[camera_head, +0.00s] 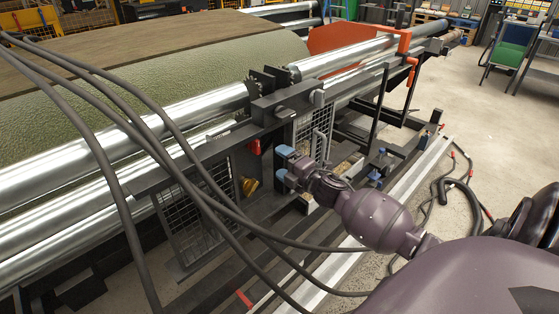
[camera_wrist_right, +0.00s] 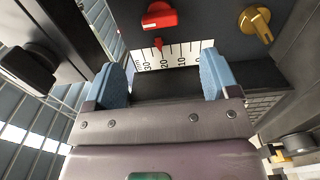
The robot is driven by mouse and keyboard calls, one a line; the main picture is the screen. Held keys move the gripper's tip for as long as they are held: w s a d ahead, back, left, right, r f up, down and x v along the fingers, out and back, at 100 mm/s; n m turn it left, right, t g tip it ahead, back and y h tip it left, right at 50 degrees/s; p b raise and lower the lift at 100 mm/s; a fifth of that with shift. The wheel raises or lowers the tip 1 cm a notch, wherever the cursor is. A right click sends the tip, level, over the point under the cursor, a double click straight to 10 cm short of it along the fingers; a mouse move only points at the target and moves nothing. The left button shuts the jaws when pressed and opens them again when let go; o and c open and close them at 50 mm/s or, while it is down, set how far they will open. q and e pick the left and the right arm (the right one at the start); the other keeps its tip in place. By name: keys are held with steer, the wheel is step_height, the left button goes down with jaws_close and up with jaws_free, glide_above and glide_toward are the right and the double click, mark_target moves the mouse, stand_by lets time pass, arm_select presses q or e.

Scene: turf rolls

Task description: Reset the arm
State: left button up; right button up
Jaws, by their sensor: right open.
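My right arm (camera_head: 376,216) reaches in from the lower right across the machine's front. Its gripper (camera_head: 281,164) has blue fingertips that stand apart with nothing between them. In the right wrist view the gripper (camera_wrist_right: 163,78) faces a dark panel with a white numbered scale (camera_wrist_right: 175,56). A red handle (camera_wrist_right: 158,16) with a pointer sits above the scale, beyond the fingertips. A brass knob (camera_wrist_right: 257,22) is to its right. In the head view the red handle (camera_head: 253,147) and brass knob (camera_head: 250,185) are left of the gripper. My left gripper is not in view.
Shiny metal rollers (camera_head: 120,140) and a green turf roll (camera_head: 150,65) fill the left. Wire mesh guards (camera_head: 305,128) and dark frame bars surround the gripper. Dark hoses cross the left foreground.

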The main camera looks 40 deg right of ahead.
stand_by(0.4)
steer(key=s+a+f+m+g, duration=0.2)
steer(key=s+a+f+m, duration=0.3)
steer(key=s, duration=0.4)
steer(key=s+a+f+m+g+h, duration=0.1)
steer(key=s+a+f+m+g, duration=0.1)
steer(key=s+a+f+m, duration=0.4)
steer(key=s+a+f+m+g, duration=0.3)
steer(key=s+a+f+m, duration=0.2)
steer(key=s, duration=0.8)
steer(key=shift+s+a+f+m+h, duration=0.3)
steer(key=shift+s+a+f+m, duration=0.05)
steer(key=shift+a+m, duration=0.5)
